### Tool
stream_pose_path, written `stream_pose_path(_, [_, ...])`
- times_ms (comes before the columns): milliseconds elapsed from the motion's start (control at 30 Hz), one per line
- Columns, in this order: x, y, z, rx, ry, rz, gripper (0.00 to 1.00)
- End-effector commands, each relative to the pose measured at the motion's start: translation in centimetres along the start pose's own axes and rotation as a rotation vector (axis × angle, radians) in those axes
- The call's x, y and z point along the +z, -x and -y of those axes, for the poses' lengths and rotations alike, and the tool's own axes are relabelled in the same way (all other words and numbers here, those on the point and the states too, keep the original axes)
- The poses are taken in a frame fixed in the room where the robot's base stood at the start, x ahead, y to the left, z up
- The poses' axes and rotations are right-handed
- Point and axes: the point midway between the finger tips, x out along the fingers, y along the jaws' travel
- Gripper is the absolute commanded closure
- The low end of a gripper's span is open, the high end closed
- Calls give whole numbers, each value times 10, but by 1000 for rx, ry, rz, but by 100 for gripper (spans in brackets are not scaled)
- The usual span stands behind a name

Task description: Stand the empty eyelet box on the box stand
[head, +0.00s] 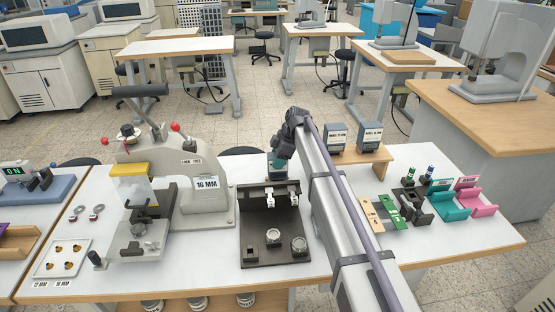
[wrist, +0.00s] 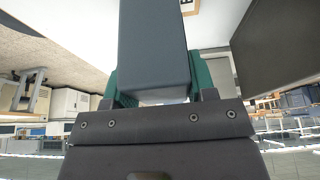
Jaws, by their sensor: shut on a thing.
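My gripper (head: 283,151) is shut on a dark grey-blue box, the eyelet box (wrist: 152,45), which lies between its teal fingers in the wrist view. In the head view the box is small and partly hidden by my gripper, just behind the black rack, so I cannot tell its contents or whether it touches anything. A wooden stand (head: 379,156), which looks like the box stand, is to the right of my arm at the back of the table. Two similar dark boxes with white labels stand on it, a left one (head: 337,137) and a right one (head: 369,136).
The black rack (head: 262,249) with two round metal cups stands in front of my gripper. A grey press (head: 208,211) marked 16 MM is to the left. Green, teal and pink holders (head: 476,199) are at the right. My arm crosses the table's middle.

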Motion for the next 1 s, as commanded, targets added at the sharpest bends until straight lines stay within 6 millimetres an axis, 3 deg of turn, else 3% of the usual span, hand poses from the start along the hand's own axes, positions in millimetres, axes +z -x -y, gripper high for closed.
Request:
stream_pose_path(467, [5, -12, 0, 0, 0, 0, 81])
stream_pose_path(500, [4, -11, 0, 0, 0, 0, 45])
stream_pose_path(767, [4, -10, 0, 0, 0, 0, 20])
stream_pose_path(1000, [4, -10, 0, 0, 0, 0, 19])
